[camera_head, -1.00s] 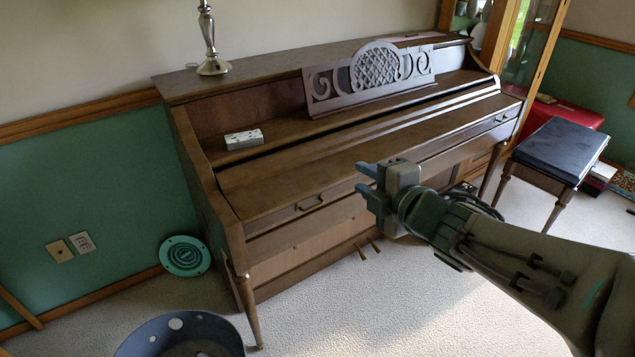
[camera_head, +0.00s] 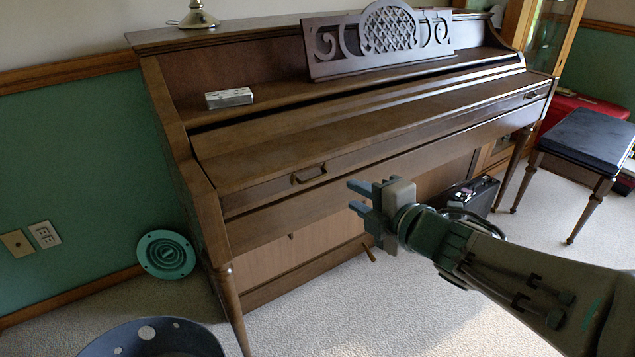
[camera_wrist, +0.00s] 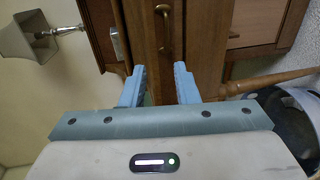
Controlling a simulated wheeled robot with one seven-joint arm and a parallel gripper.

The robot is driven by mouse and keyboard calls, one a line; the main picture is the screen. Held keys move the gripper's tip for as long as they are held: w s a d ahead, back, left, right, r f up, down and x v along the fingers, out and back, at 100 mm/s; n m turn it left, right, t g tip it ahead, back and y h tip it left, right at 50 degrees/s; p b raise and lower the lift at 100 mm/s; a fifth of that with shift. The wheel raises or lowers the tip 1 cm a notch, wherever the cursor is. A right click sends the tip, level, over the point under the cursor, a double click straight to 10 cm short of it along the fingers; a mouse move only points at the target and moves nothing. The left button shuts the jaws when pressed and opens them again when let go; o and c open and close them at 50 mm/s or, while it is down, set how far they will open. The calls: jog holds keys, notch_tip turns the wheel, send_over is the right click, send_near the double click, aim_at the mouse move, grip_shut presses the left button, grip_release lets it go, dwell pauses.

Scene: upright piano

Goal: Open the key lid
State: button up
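The piano's key lid (camera_head: 370,123) is a long brown wooden panel lying closed over the keyboard. Its front edge carries a left handle (camera_head: 309,174) and a right handle (camera_head: 531,94), both dark metal pulls. My gripper (camera_head: 355,196) is open and empty, in front of the piano, with its blue fingers pointing left. In the picture it is right of and slightly below the left handle, apart from it. In the wrist view a handle (camera_wrist: 164,26) shows beyond the two spread fingertips, roughly in line with the gap between them (camera_wrist: 160,72).
A music stand (camera_head: 385,48) and a small pale box (camera_head: 229,98) rest on the piano above the lid. A black-topped bench (camera_head: 590,140) stands at right. A blue-grey bin (camera_head: 150,338) is at bottom left, near the piano's left leg (camera_head: 232,305). Carpet in front is open.

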jog(key=f, duration=0.2)
jog(key=p, duration=0.2)
send_near(317, 182)
jog(key=w+a+r, duration=0.1)
jog(key=w+a, duration=0.2)
jog(key=a, duration=0.2)
jog(key=shift+w+a+r, duration=0.15)
jog(key=shift+w+a, duration=0.05)
jog(key=shift+w, duration=0.05)
grip_shut()
